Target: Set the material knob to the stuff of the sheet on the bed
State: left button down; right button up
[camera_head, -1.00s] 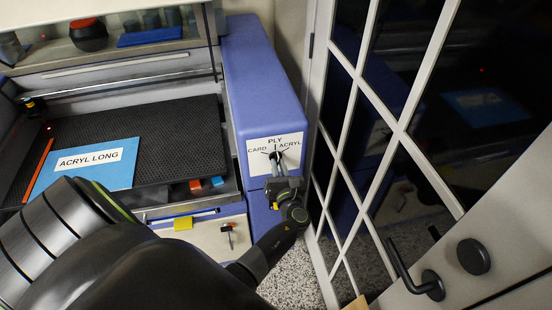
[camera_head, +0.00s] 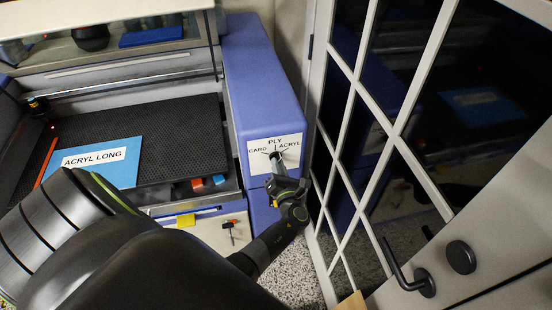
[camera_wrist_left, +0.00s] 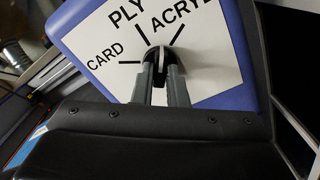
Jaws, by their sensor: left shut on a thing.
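The material knob (camera_head: 277,155) is a small dark knob on a white dial plate (camera_head: 292,158) marked CARD, PLY and ACRYL. It also shows in the left wrist view (camera_wrist_left: 162,57). My left gripper (camera_head: 279,163) is shut on the knob, one finger at each side, as the left wrist view shows (camera_wrist_left: 161,80). My right gripper is out of view.
The dial is on the front of a blue-purple housing (camera_head: 260,80) right of the bed. A glazed white door (camera_head: 395,130) with a black handle (camera_head: 408,275) stands close at the right. A drawer front (camera_head: 222,230) with a yellow tag is below the bed.

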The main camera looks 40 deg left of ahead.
pick_arm(q)
jog(key=shift+m+p, duration=0.95)
jog(key=shift+m, duration=0.95)
jog(key=shift+r+m+p, duration=0.15)
jog(key=shift+m+p, duration=0.2)
jog(key=shift+m, duration=0.05)
jog(key=c, duration=1.3)
grip_release()
jog(key=shift+a, duration=0.1)
jog(key=shift+s, duration=0.1)
jog(key=p+v, duration=0.1)
jog(key=v, duration=0.6)
